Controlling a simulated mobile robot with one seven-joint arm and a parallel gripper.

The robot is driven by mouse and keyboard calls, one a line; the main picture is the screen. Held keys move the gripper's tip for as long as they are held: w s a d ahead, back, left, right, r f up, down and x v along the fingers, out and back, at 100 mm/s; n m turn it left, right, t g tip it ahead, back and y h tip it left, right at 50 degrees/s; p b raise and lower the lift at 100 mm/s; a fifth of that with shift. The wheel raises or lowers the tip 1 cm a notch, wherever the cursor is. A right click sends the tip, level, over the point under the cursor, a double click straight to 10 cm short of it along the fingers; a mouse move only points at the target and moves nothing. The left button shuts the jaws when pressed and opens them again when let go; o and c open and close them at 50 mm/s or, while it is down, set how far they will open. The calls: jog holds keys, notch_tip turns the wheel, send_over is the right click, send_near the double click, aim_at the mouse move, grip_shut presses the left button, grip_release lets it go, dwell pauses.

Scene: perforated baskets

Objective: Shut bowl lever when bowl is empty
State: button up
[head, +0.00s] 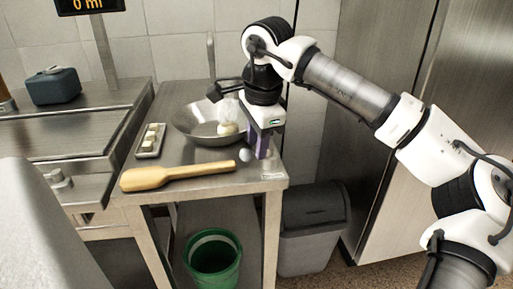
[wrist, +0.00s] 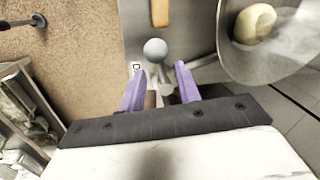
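The metal bowl (head: 190,125) stands on the steel table with a pale, rounded lump (head: 228,128) in it. In the wrist view the bowl (wrist: 285,62) is at the upper right, with the tan lump (wrist: 255,23) inside. The lever's grey ball knob (head: 245,155) is beside the bowl near the table's front right; it also shows in the wrist view (wrist: 155,49). My gripper (head: 258,152) is right next to the knob. Its purple fingers (wrist: 160,70) are apart, with the knob just beyond the tips and part of a grey stalk between them. Contact cannot be told.
A wooden paddle-like tool (head: 180,175) lies along the table's front. A small tray (head: 139,153) of pale cubes is left of the bowl. A green bucket (head: 213,262) is under the table and a grey bin (head: 312,235) stands to its right.

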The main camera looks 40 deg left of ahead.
jog(key=shift+w+a+f, duration=0.1)
jog(key=shift+a+f, duration=0.05)
jog(key=shift+f, duration=0.7)
jog(key=shift+c, duration=0.2)
grip_shut()
jog(key=shift+w+a+m+p, duration=0.1)
jog(key=shift+a+m+p, duration=0.1)
jog(key=shift+m, duration=0.55)
jog(key=shift+w+a+m+p, duration=0.1)
jog(key=shift+a+m+p, duration=0.05)
jog(key=shift+m, duration=0.6)
jog(key=shift+o, duration=0.2)
grip_release()
jog(key=shift+r, duration=0.1)
notch_tip(320, 180, up, 13)
jog(key=s+d+p, duration=0.1)
jog(key=s+d, duration=0.1)
jog(key=shift+r, duration=0.2)
